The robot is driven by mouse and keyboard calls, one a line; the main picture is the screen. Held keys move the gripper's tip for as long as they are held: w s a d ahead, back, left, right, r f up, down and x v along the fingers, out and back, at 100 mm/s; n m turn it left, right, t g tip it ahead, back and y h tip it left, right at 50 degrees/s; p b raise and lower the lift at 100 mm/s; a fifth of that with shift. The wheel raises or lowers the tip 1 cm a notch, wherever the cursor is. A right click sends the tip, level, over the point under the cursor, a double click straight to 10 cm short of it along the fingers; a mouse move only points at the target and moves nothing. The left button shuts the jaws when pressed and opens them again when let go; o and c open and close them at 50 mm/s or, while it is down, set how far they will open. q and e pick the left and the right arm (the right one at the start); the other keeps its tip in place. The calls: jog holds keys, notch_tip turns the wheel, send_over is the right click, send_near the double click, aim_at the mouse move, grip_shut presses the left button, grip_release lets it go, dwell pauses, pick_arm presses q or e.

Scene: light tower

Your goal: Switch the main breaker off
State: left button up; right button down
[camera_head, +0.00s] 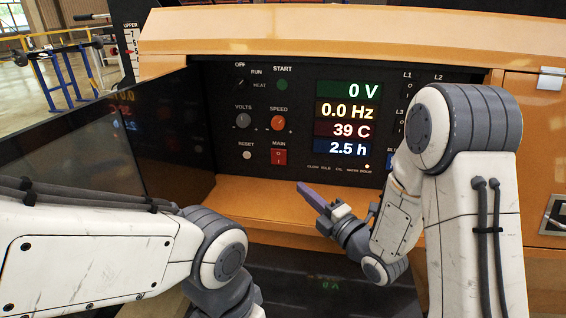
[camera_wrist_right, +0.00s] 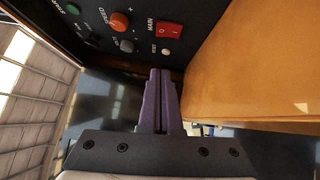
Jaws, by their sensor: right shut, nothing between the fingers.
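The main breaker (camera_head: 279,157) is a small red rocker under the label MAIN, low on the black control panel. It also shows in the right wrist view (camera_wrist_right: 169,30), near the top middle; which side is pressed in I cannot tell. My right gripper (camera_head: 302,187) is shut and empty, its purple fingers pointing toward the panel. In the head view it is below and right of the breaker. In the right wrist view its fingertips (camera_wrist_right: 161,73) are together, apart from the breaker. My left arm enters at lower left; its gripper is out of the frame.
An orange speed knob (camera_head: 278,123), a grey volts knob (camera_head: 243,121) and a pale reset button (camera_head: 247,154) sit close to the breaker. Lit displays (camera_head: 349,118) are to its right. An open dark door (camera_head: 150,140) stands at left. An orange ledge (camera_head: 260,205) runs below the panel.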

jog(key=p, duration=0.1)
send_near(275, 153)
jog(key=a, duration=0.2)
jog(key=w+a, duration=0.1)
jog(key=a, duration=0.1)
jog(key=shift+a, duration=0.1)
jog(key=shift+w+d+r+p, duration=0.1)
jog(key=shift+w+d+p, duration=0.1)
jog(key=shift+w, duration=0.4)
jog(key=shift+w+d+r+p, duration=0.1)
jog(key=shift+w+d+p, duration=0.1)
jog(key=shift+w, duration=0.45)
jog(key=shift+w+d, duration=0.1)
jog(key=shift+w, duration=0.55)
